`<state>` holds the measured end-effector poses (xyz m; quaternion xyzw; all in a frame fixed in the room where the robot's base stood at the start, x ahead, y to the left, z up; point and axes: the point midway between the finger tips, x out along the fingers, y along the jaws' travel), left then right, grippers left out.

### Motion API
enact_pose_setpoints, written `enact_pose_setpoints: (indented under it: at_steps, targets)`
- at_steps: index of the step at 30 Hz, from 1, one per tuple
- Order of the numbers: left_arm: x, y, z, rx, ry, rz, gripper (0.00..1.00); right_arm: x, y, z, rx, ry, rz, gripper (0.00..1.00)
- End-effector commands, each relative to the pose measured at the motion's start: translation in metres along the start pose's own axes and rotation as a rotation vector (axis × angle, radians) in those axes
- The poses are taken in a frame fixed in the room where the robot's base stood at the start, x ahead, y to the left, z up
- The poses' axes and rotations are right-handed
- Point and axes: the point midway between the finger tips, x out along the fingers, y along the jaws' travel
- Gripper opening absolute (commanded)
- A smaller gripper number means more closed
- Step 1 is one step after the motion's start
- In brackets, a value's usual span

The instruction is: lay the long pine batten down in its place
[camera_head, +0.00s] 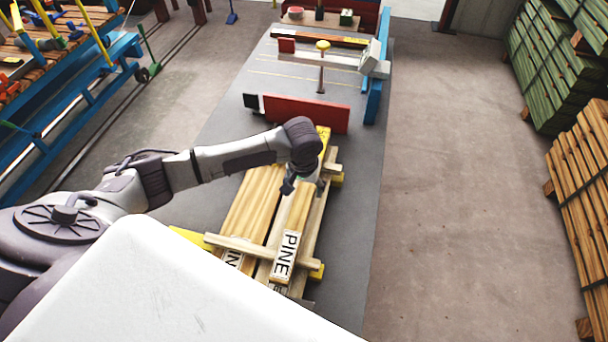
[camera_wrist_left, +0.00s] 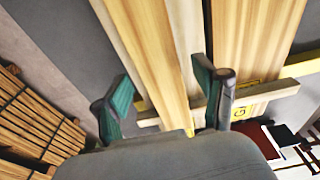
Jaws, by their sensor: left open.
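A pale pine batten (camera_head: 287,250) with a "PINE" label lies lengthwise among other battens on a stack on the grey table. In the left wrist view, the open left gripper (camera_wrist_left: 168,92) has one green finger on each side of pale battens (camera_wrist_left: 150,45). I cannot tell whether the fingers touch the wood. A wider group of boards (camera_head: 250,205) lies to the left of the batten. My right gripper is out of view.
A wooden crosspiece (camera_head: 232,246) and yellow pieces edge the stack. A red block (camera_head: 318,117) stands behind it on the grey table (camera_head: 225,130). A blue rack (camera_head: 90,85) is at left, and timber piles (camera_head: 585,190) are at right. The floor between is clear.

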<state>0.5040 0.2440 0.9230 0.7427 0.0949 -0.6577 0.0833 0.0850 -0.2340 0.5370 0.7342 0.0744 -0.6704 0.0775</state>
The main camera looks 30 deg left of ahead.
Motion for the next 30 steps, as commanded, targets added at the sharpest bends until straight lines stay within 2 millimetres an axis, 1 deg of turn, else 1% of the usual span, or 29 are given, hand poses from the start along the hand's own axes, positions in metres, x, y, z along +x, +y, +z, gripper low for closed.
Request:
enact_pose_setpoints:
  at_steps: [9,12,15,18,21,30]
  targets:
    - [-0.069,0.001,-0.001,0.002,0.004,0.003,0.71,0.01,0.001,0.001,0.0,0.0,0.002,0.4]
    - [-0.088,0.001,-0.001,0.001,0.004,0.003,0.71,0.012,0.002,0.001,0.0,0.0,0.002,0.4]
    - [-0.103,0.001,-0.001,0.0,0.002,0.003,0.71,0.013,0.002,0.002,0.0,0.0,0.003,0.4]
    - [-0.112,0.0,0.0,0.0,0.001,0.001,0.71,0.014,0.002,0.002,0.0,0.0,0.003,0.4]
    - [-0.116,0.0,0.0,0.0,0.0,0.001,0.71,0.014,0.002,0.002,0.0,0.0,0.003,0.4]
    - [-0.117,0.0,0.0,0.0,-0.001,0.001,0.71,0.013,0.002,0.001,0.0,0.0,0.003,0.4]
